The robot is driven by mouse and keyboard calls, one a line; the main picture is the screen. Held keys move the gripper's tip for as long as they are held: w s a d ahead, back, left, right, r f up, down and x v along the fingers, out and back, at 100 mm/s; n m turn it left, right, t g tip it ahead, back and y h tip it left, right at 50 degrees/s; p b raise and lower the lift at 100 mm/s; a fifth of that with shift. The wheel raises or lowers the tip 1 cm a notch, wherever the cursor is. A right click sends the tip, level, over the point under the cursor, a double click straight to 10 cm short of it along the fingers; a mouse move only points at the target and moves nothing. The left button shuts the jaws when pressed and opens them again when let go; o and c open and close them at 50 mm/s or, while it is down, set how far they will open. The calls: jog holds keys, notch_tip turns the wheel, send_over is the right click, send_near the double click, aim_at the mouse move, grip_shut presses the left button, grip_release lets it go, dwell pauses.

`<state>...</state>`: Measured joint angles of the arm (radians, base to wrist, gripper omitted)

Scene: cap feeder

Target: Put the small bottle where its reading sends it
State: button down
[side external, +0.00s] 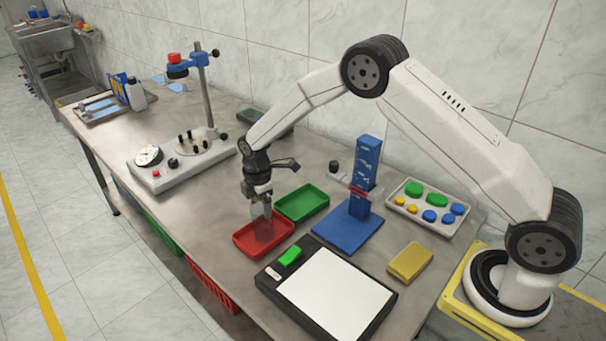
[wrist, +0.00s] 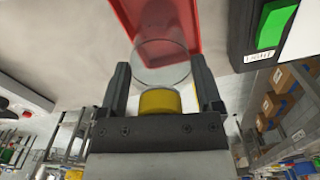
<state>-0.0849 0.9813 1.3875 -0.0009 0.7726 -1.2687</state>
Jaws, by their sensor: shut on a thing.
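The small bottle has a clear glass body (wrist: 160,65) and a yellow cap (wrist: 160,102). My gripper (wrist: 161,75) is shut on it, with one finger on each side of the bottle. In the side view my gripper (side external: 261,199) points down over the red tray (side external: 247,250), holding the bottle low there. I cannot tell whether the bottle touches the tray floor. The red tray also shows in the wrist view (wrist: 125,15), beyond the bottle. A green tray (side external: 303,203) lies beside it and looks empty. No reading is legible.
A white light panel (side external: 330,295) with a green switch lies in front. A dial tester (side external: 150,157) stands left. A tray of coloured caps (side external: 425,222) and a yellow block (side external: 410,261) are right.

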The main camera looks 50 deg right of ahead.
jog(key=shift+f, duration=0.1)
grip_release()
notch_tip(320, 180, up, 12)
jog(key=shift+r, duration=0.1)
dwell(0.9)
jog(key=shift+s, duration=0.1)
dwell(0.4)
jog(key=shift+s+d+r+m, duration=0.15)
jog(key=shift+s+m, duration=0.25)
jog(key=s+d+m+t, duration=0.2)
jog(key=s+d+m, duration=0.2)
jog(key=s+m, duration=1)
jog(key=s, duration=1)
jog(key=shift+s+d+m+t, duration=0.15)
jog(key=shift+s+m+t, duration=0.15)
jog(key=shift+s+m, duration=0.1)
